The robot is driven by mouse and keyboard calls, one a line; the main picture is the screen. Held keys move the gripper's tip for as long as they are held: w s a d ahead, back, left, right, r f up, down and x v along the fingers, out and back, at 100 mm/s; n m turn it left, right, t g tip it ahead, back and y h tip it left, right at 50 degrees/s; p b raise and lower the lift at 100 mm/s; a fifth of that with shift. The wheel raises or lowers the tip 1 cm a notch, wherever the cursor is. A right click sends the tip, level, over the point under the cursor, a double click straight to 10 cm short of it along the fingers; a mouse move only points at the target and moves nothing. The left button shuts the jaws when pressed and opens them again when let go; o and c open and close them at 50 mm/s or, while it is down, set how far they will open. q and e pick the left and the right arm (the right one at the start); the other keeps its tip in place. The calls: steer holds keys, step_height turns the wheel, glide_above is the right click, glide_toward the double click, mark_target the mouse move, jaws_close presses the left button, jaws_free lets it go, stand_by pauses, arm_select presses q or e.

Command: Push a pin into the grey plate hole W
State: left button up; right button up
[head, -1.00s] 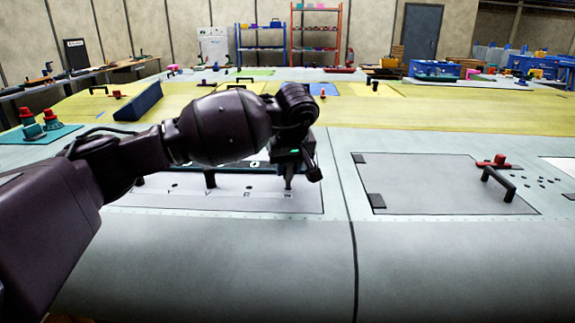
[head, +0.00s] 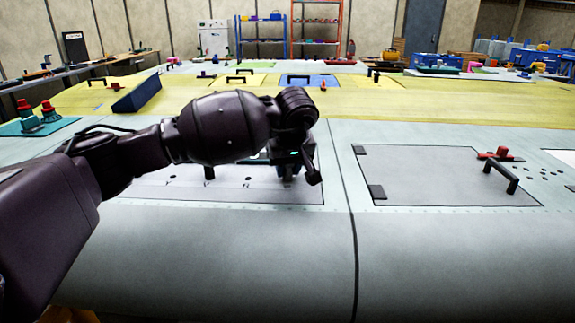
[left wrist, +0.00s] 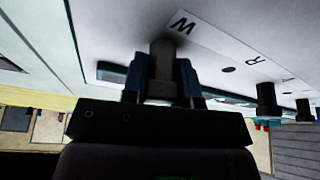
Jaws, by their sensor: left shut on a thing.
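The grey plate (head: 225,193) is the pale panel at left centre in the head view, with letters along its front strip. In the left wrist view the letter W (left wrist: 183,22) shows on the plate (left wrist: 235,35). My left gripper (head: 289,175) is low over the plate's right end. In the wrist view its blue fingers (left wrist: 163,82) are shut on a grey pin (left wrist: 162,55). The pin's far end meets the plate beside the W. Hole W is hidden, so I cannot tell how deep the pin sits. My right gripper is not in view.
A dark peg (left wrist: 267,98) stands on the plate past the open hole (left wrist: 228,69) near R. To the right is another grey panel (head: 430,178) with a black handle (head: 501,176) and a red clamp (head: 495,154). A blue block (head: 137,95) lies behind my arm.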

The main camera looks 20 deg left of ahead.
arm_select(q)
steer(key=o, duration=1)
steer(key=shift+p+v, duration=0.5)
steer(key=shift+v, duration=4.95)
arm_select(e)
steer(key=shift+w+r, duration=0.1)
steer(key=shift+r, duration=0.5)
arm_select(q)
steer(key=shift+s+r, duration=0.1)
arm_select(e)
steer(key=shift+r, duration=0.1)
arm_select(q)
step_height(320, 180, up, 7)
steer(key=p, duration=0.3)
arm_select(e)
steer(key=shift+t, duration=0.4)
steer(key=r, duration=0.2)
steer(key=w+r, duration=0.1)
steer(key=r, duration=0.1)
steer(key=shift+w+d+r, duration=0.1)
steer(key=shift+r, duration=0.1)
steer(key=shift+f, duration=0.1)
